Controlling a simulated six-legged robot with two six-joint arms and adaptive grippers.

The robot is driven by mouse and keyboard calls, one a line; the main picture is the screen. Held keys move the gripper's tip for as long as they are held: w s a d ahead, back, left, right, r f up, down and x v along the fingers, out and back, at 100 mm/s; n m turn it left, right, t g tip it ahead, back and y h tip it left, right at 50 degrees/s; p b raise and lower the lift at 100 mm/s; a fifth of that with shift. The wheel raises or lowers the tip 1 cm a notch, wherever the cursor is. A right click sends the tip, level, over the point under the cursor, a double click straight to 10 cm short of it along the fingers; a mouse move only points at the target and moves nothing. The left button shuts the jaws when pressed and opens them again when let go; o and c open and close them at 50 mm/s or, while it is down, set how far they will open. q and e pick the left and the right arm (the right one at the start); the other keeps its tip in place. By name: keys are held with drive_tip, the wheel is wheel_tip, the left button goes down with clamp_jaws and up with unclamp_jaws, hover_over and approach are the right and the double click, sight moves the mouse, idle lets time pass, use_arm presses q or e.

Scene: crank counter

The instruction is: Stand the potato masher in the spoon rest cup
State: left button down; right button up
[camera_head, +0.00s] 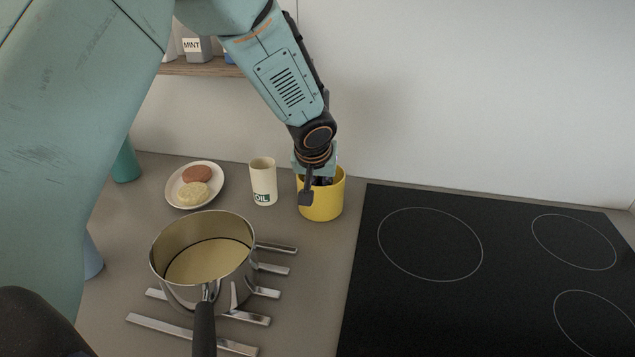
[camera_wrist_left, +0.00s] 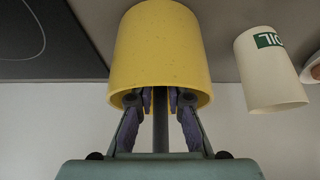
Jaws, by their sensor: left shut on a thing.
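The yellow cup (camera_head: 321,205), which I take as the spoon rest cup, stands upright on the counter left of the hob. It fills the upper middle of the left wrist view (camera_wrist_left: 160,45). My left gripper (camera_wrist_left: 160,98) points down at the cup's mouth, its fingertips at or just inside the rim. It is shut on a dark rod, the potato masher (camera_wrist_left: 160,132), which runs between the fingers toward the cup. The masher's lower end is hidden by the cup and fingers, so I cannot tell whether it touches the bottom. My right gripper is out of view.
A cream OIL cup (camera_head: 262,182) stands just left of the yellow cup. A plate (camera_head: 216,199) with two round patties is farther left. A steel pot (camera_head: 172,270) sits on metal bars in front. The black hob (camera_head: 500,285) at right is clear.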

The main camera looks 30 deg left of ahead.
use_arm(q)
drive_tip(key=shift+s+f, duration=0.1)
drive_tip(key=shift+f, duration=0.25)
drive_tip(key=c, duration=1.4)
unclamp_jaws()
drive_tip(key=shift+o, duration=0.7)
drive_tip(key=v, duration=1.2)
